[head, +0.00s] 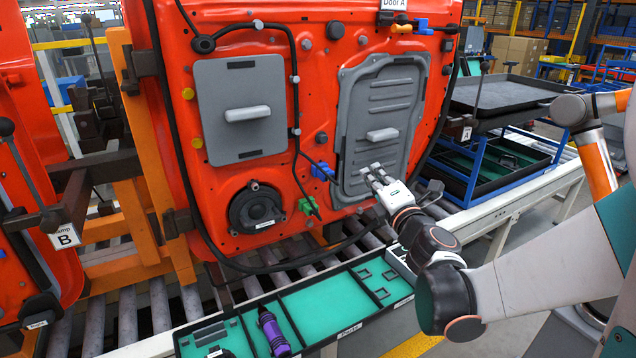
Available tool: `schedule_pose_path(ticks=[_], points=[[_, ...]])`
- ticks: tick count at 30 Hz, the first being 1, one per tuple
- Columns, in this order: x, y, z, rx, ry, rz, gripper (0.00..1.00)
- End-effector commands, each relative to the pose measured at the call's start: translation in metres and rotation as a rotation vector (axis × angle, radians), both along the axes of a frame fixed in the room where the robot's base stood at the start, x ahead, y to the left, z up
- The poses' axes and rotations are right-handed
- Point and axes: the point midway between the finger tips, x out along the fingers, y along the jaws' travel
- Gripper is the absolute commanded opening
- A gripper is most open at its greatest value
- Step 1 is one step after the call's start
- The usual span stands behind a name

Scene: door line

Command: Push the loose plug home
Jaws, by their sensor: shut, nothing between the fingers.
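The red-orange door panel (285,180) marked Door A stands upright and carries wiring with several plugs. A blue plug (323,171) sits on a cable left of the lower part of the grey panel. A green plug (308,206) is lower left of it, near the round speaker. Another blue plug (422,27) is at the upper right, beside an orange plug (401,28). I cannot tell from this view which plug is loose or how deep each sits. My gripper (373,171) is shut and empty in front of the grey panel's lower part, right of the blue and green plugs.
A grey panel with a handle (384,115) lies behind my gripper. A divided tray (333,304) with a purple-and-black tool (274,334) is below the door. A black tray (506,94) stands at right. A roller conveyor (160,308) runs underneath.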

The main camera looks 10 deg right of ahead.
Motion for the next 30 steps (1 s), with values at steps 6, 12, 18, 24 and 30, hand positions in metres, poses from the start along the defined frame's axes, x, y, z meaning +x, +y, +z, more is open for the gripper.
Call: schedule_pose_path(ticks=[6, 12, 18, 24, 30], points=[[0.011, 0.024, -0.048, -0.328, -0.007, 0.151, 0.00], [0.015, 0.033, -0.065, -0.420, -0.004, 0.199, 0.00], [0.042, 0.043, -0.064, -0.421, -0.004, 0.202, 0.00], [0.072, 0.052, -0.065, -0.420, -0.004, 0.200, 0.00], [0.086, 0.056, -0.064, -0.418, -0.003, 0.198, 0.00]])
